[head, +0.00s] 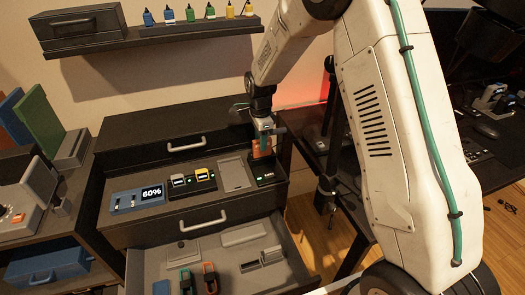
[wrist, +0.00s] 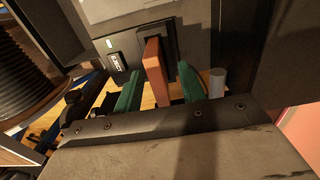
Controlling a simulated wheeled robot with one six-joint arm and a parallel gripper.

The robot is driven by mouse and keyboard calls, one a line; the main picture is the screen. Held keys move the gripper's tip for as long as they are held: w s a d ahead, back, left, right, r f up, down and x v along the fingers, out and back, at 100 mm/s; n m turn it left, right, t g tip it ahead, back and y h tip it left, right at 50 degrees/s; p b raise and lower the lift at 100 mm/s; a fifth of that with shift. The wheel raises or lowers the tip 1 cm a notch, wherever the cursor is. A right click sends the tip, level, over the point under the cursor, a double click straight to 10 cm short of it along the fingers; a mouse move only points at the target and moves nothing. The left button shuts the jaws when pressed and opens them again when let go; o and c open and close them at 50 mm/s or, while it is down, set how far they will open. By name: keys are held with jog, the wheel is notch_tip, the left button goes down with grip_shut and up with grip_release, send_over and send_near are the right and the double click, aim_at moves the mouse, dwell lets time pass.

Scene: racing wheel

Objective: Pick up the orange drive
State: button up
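The orange drive (head: 262,148) stands upright in a dark dock (head: 267,178) at the right end of the cabinet shelf. In the wrist view the orange drive (wrist: 154,74) has its far end at a dark slot. My gripper (wrist: 160,84) has its two green fingers on either side of the drive. A gap shows between the drive and the right finger; the left finger is close, and I cannot tell if it touches. In the head view my gripper (head: 265,127) is just above the drive and partly hides it.
An eject button (wrist: 117,62) is beside the slot. Left of the dock are a grey panel (head: 234,174), two small modules on a black unit (head: 190,190), and a blue box reading 60% (head: 138,199). Below, an open drawer (head: 290,254) holds several items.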

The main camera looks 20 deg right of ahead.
jog(key=f, duration=0.3)
jog(key=shift+s+d+f, duration=0.15)
jog(key=shift+d+f, duration=0.05)
jog(key=shift+f, duration=0.15)
grip_shut()
jog(key=shift+r, duration=0.2)
